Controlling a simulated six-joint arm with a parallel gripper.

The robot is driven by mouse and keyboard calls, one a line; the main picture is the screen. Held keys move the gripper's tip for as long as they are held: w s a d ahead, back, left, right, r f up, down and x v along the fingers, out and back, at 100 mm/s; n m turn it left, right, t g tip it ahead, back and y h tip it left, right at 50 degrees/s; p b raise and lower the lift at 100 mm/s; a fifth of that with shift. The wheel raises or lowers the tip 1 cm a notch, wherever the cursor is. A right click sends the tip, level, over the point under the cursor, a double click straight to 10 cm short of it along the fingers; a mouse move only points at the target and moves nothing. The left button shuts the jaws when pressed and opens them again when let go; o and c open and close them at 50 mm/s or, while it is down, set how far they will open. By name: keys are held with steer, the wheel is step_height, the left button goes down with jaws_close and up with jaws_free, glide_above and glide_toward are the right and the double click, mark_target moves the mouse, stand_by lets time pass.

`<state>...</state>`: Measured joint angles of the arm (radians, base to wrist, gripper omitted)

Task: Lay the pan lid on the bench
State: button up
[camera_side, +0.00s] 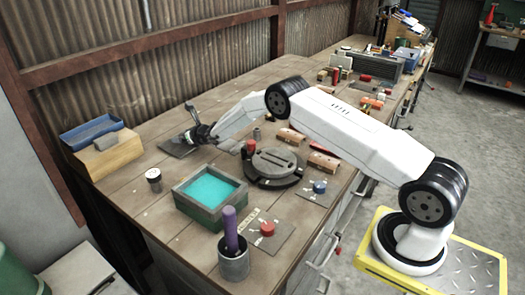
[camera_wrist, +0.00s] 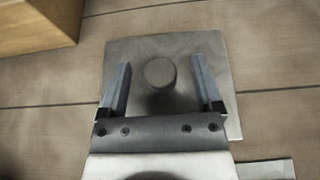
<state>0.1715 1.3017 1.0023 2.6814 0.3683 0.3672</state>
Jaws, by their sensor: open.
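A flat, square grey plate with a round knob, which I take for the pan lid (camera_wrist: 215,112), lies beneath my gripper in the wrist view. The same dark plate (camera_side: 174,148) lies on the bench (camera_side: 130,210) in the side view. My gripper (camera_wrist: 160,64) is open, with one finger on each side of the knob (camera_wrist: 160,73). A gap shows between each finger and the knob. In the side view my gripper (camera_side: 193,135) is low over the plate and hides part of it. Whether the fingertips touch the plate cannot be told.
A wooden block (camera_side: 108,155) with a blue tray (camera_side: 90,131) stands left of the plate. A small cup (camera_side: 153,180), a green-framed box (camera_side: 208,209) and a dark round fixture (camera_side: 274,168) stand nearer the camera. Bare planks lie between them.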

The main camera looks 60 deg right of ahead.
steer(key=shift+v, duration=3.5)
steer(key=shift+s+a+r+n, duration=0.2)
steer(key=shift+a+r+n, duration=0.2)
steer(key=shift+n, duration=0.1)
steer(key=s+a+r+n+g+y, duration=0.1)
steer(key=s+a+r+n+g, duration=0.1)
steer(key=s+n, duration=0.6)
steer(key=s+a+r+n+g, duration=0.2)
steer(key=s+a+n+g, duration=0.2)
steer(key=s+n, duration=0.5)
steer(key=s+a+r+n+g+y, duration=0.1)
steer(key=s+a+n, duration=0.3)
steer(key=s+n, duration=0.5)
steer(key=shift+a+r+g+y, duration=0.35)
steer(key=shift+r+g, duration=0.4)
steer(key=shift+g, duration=0.15)
steer(key=s+d+n+g+h, duration=0.1)
steer(key=s+n+g+h, duration=0.1)
steer(key=s+n, duration=0.7)
steer(key=s, duration=0.4)
steer(key=shift+d+f+h, duration=0.25)
steer(key=shift+f+h, duration=0.1)
